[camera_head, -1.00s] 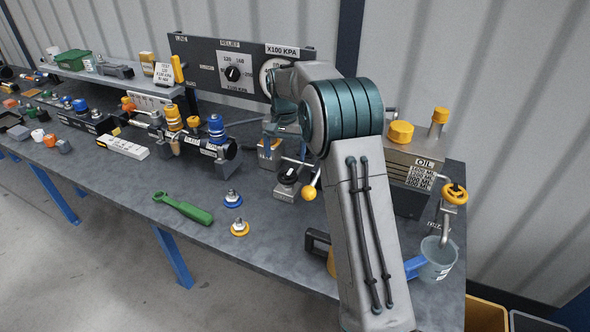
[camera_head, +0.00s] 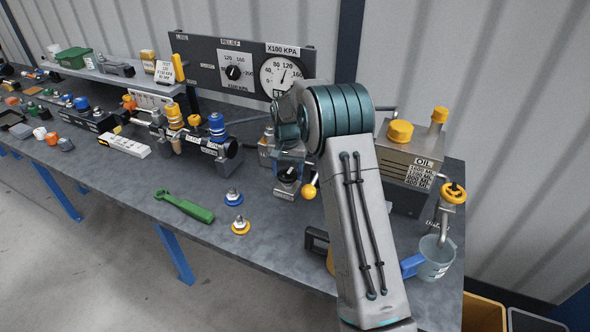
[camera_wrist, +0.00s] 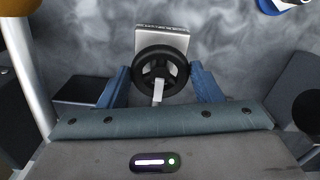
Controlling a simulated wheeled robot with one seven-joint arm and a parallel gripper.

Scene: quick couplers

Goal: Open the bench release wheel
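The bench release wheel is a small black spoked handwheel (camera_wrist: 160,72) on a pale block, with a light lever-like bar at its lower rim. In the head view the wheel (camera_head: 288,174) sits on its small labelled block on the bench, just below my gripper (camera_head: 289,160). In the wrist view the two blue fingers of my gripper (camera_wrist: 160,68) are spread, one on each side of the wheel. They look very near its rim; I cannot tell whether they touch it.
A yellow-ball lever (camera_head: 309,191) stands close to the right of the wheel. An oil unit (camera_head: 407,175) and a measuring jug (camera_head: 436,258) are farther right. A green wrench (camera_head: 184,207) and two couplers lie on open bench at left. The gauge panel (camera_head: 210,68) stands behind.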

